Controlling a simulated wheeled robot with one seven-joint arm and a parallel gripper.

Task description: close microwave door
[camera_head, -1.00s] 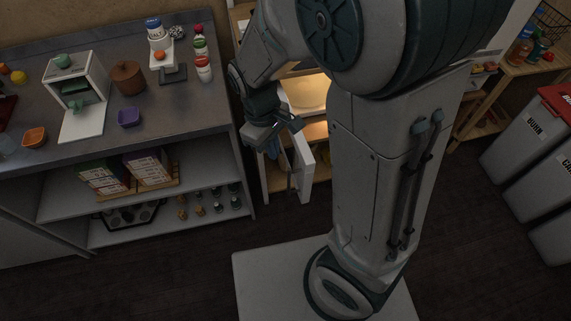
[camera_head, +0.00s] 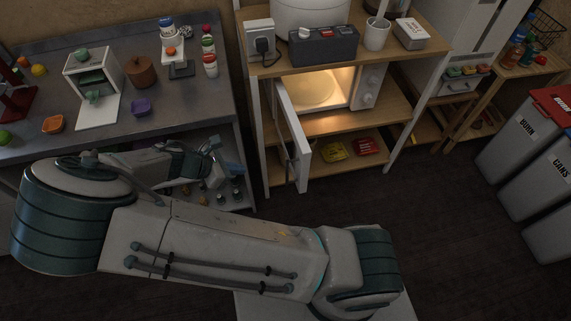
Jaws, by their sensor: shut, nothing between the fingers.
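The white microwave (camera_head: 369,87) sits on the middle shelf of a wooden rack, lit inside with a pale round plate (camera_head: 312,90) showing. Its door (camera_head: 302,168) stands wide open, swung out toward me from the left side of the opening, with its handle on the left-facing side. My gripper (camera_head: 232,168) is left of the door, in front of the counter's lower shelf, apart from the door. It is small and dark here, and looks shut and empty. My arm is folded low across the left foreground.
Red and yellow packets (camera_head: 368,147) lie under the microwave. Grey bins (camera_head: 520,140) stand at right. The floor (camera_head: 430,215) before the rack is clear.

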